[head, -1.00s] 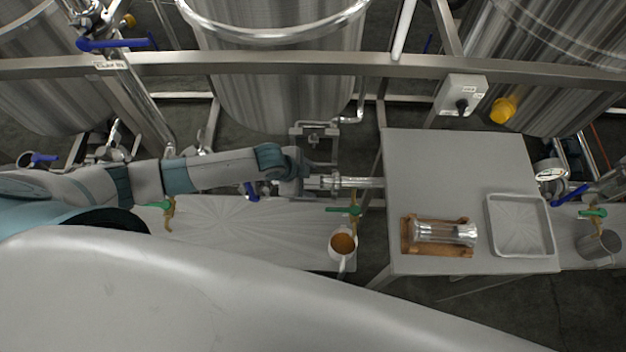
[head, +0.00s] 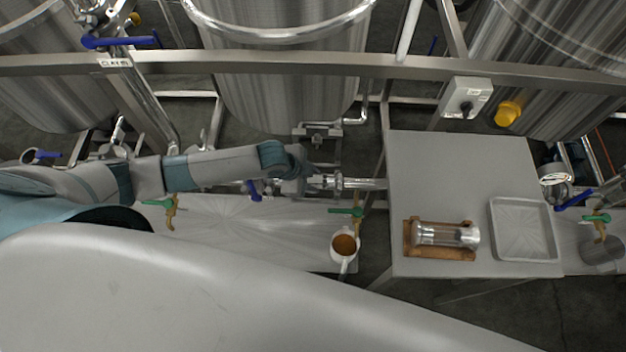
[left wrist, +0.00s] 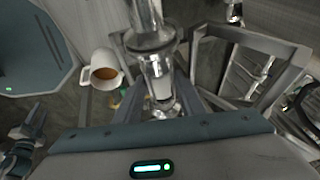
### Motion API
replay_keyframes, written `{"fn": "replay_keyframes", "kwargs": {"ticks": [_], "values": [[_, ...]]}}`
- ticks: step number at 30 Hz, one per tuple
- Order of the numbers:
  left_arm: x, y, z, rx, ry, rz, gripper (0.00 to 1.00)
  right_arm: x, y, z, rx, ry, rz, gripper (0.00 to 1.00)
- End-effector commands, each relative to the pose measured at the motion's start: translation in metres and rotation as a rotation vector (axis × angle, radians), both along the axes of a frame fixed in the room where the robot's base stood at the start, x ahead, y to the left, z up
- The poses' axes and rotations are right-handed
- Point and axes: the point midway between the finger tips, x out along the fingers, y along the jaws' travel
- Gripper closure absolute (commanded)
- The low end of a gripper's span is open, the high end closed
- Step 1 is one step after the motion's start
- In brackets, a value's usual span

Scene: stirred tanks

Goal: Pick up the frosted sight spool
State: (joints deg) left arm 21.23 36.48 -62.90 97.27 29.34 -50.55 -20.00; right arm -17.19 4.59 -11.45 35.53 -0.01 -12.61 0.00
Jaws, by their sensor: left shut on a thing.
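My left gripper (head: 322,182) is at the near end of a horizontal metal pipe (head: 366,184), left of the grey table. In the left wrist view, its fingers are shut on a short spool with a whitish, frosted middle and metal ends, the frosted sight spool (left wrist: 160,85). The spool is in line with the flanged pipe (left wrist: 148,22); I cannot tell whether they are joined. A clear sight spool (head: 445,235) with metal ends lies in a wooden cradle (head: 440,255) on the table. My right gripper is not in view.
The grey table (head: 460,165) also holds an empty shallow tray (head: 522,258); its back half is clear. A white mug of brown liquid (head: 344,246) stands under a green-handled tap (head: 346,211). A steel rail (head: 300,64) and tanks are behind.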

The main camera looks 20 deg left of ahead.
Motion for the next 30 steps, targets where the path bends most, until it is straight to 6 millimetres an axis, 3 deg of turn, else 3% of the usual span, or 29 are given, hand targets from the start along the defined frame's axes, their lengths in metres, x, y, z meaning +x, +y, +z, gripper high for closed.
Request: {"fn": "replay_keyframes", "kwargs": {"ticks": [18, 30], "values": [[0.001, 0.0, 0.083, -0.002, -0.004, -0.001, 1.0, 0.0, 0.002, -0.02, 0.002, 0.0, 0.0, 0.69], [0.001, 0.0, 0.092, -0.001, -0.002, 0.0, 1.0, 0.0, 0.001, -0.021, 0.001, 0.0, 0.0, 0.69]]}}
